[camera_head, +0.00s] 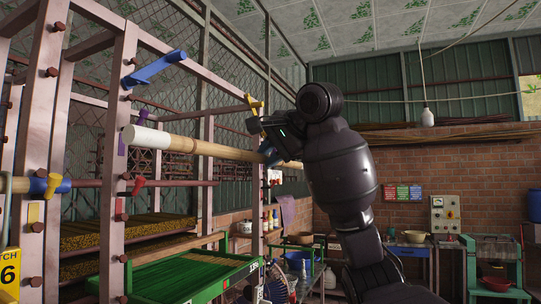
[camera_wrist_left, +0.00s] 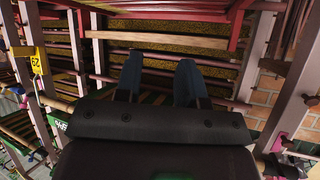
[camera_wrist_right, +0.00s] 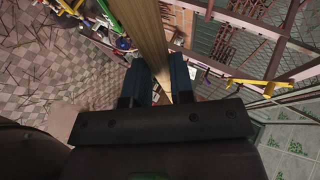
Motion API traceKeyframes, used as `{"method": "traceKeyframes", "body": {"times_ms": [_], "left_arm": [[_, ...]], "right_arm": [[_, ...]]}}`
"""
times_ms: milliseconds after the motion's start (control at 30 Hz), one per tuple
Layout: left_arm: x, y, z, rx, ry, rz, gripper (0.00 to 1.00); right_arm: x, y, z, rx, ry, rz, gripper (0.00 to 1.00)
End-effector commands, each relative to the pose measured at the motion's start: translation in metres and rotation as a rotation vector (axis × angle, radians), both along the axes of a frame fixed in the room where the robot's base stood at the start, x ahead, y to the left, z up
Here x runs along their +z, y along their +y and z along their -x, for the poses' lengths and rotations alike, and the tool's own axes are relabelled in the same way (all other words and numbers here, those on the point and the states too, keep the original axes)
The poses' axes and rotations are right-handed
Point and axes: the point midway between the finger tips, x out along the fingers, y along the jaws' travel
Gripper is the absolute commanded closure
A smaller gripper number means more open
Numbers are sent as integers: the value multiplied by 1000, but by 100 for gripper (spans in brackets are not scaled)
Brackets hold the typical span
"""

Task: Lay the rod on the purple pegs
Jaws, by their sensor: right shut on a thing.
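The rod (camera_head: 215,150) is a long tan pole with a white left end. It runs nearly level across the rack in the head view. My right gripper (camera_head: 272,147) is shut on the rod towards its right part. In the right wrist view the rod (camera_wrist_right: 147,35) passes between the fingers (camera_wrist_right: 158,85). A second purple peg is not clear in the head view. My left gripper (camera_wrist_left: 158,80) is open and empty, facing the rack, outside the head view.
The rack also bears a blue peg (camera_head: 155,67) above the rod, a yellow peg (camera_head: 253,104) near my right gripper, and a red peg (camera_head: 138,185) below. A green tray (camera_head: 185,278) stands low. A work table (camera_head: 415,245) is at the back right.

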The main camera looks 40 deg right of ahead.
Motion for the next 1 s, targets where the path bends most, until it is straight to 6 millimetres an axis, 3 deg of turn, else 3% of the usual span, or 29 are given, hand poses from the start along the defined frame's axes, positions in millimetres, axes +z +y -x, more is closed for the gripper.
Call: {"method": "traceKeyframes", "body": {"times_ms": [333, 1000], "left_arm": [[7, 0, -1, 0, -1, 0, 64], [-4, -1, -5, -3, -8, 0, 64]], "right_arm": [[9, -2, 4, -2, 0, 0, 100], [8, -23, 53, -3, -1, 1, 100]]}}
